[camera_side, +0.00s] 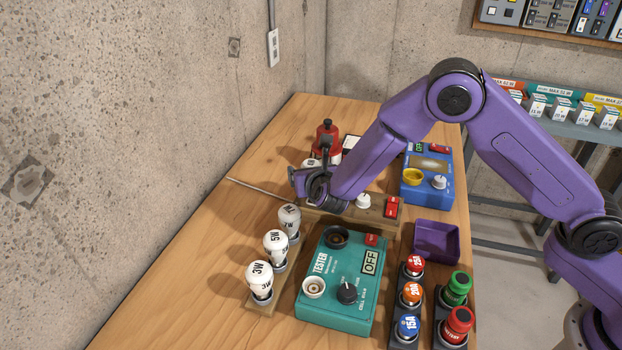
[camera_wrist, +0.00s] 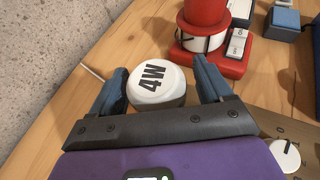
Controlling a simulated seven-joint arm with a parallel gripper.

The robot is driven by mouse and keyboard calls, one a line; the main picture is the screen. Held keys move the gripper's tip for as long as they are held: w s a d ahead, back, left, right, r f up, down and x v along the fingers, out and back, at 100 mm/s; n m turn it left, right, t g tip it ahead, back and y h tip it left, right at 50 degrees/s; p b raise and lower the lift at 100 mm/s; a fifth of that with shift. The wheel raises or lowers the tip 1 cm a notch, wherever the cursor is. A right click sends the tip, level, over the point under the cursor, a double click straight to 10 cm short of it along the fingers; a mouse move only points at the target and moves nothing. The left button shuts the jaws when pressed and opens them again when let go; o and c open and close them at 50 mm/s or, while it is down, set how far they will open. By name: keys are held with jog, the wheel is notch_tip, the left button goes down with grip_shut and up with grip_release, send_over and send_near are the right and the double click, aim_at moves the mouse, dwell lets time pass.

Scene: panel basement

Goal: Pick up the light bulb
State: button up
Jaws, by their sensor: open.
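A white light bulb marked 4W (camera_wrist: 157,84) stands between the two blue fingers of my gripper (camera_wrist: 160,80) in the wrist view. The fingers are open, with a visible gap between the bulb and the right finger. In the side view my gripper (camera_side: 312,165) is low over the far part of the bench and hides most of that bulb. Three other white bulbs stand in a rack at the near left: 3W (camera_side: 260,276), 5W (camera_side: 276,245) and one that seems to read 7W (camera_side: 289,216).
A red device (camera_side: 326,132) stands just beyond my gripper. A teal tester (camera_side: 335,290) showing OFF, a purple tray (camera_side: 436,253), a blue box (camera_side: 428,188) and coloured round pieces (camera_side: 411,292) crowd the right. A thin rod (camera_side: 258,194) lies left. Bare wood (camera_side: 190,262) is clear at left.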

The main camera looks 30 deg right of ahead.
jog(key=c, duration=1)
jog(key=shift+c, duration=0.2)
jog(key=shift+r, duration=0.1)
jog(key=shift+r, duration=0.5)
notch_tip(320, 180, up, 2)
jog(key=shift+r, duration=0.2)
jog(key=s+d+r, duration=0.2)
jog(key=s+r, duration=0.2)
jog(key=s, duration=0.2)
jog(key=s+d+r, duration=0.2)
jog(key=s+r, duration=0.3)
jog(key=s, duration=0.2)
jog(key=shift+d+r, duration=0.2)
jog(key=shift+d, duration=0.2)
